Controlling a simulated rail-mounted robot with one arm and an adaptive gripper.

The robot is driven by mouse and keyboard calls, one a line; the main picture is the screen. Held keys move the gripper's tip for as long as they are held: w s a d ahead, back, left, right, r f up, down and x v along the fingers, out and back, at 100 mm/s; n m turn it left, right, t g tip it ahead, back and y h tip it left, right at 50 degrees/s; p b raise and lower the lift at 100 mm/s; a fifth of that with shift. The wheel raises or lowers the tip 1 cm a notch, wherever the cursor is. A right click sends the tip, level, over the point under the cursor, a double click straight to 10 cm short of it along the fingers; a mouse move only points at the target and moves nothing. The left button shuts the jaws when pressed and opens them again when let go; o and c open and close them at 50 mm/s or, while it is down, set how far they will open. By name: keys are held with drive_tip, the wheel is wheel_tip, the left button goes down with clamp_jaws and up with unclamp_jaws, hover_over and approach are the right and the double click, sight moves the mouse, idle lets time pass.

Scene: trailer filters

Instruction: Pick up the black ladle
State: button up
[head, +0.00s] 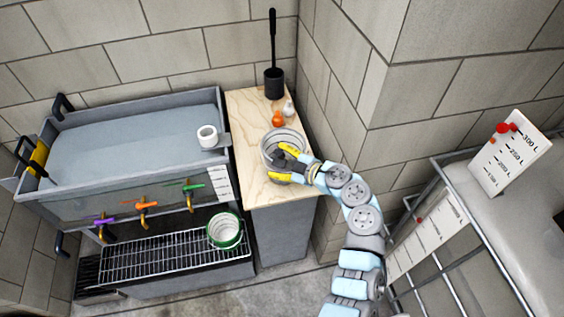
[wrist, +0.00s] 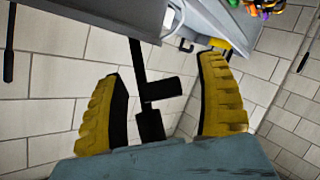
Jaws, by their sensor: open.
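The black ladle (head: 274,84) seems to be the long-handled black object with a cylindrical lower end, upright at the back of the wooden counter (head: 251,105) near the wall corner. My gripper (head: 288,163) is open, with its yellow fingers over the metal bucket (head: 270,139) on that counter, in front of and apart from the ladle. In the wrist view my gripper (wrist: 165,100) has its fingers wide apart. A dark rod and block show between them, and I cannot tell what these are or how far off they lie.
Small orange (head: 278,119) and white (head: 289,108) objects stand between bucket and ladle. Left is a grey tank (head: 110,205) with coloured taps and a white ring-shaped object (head: 207,136). A green-rimmed bucket (head: 225,231) is on the grate. Block walls close in behind and right of the counter.

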clamp_jaws()
idle(0.7)
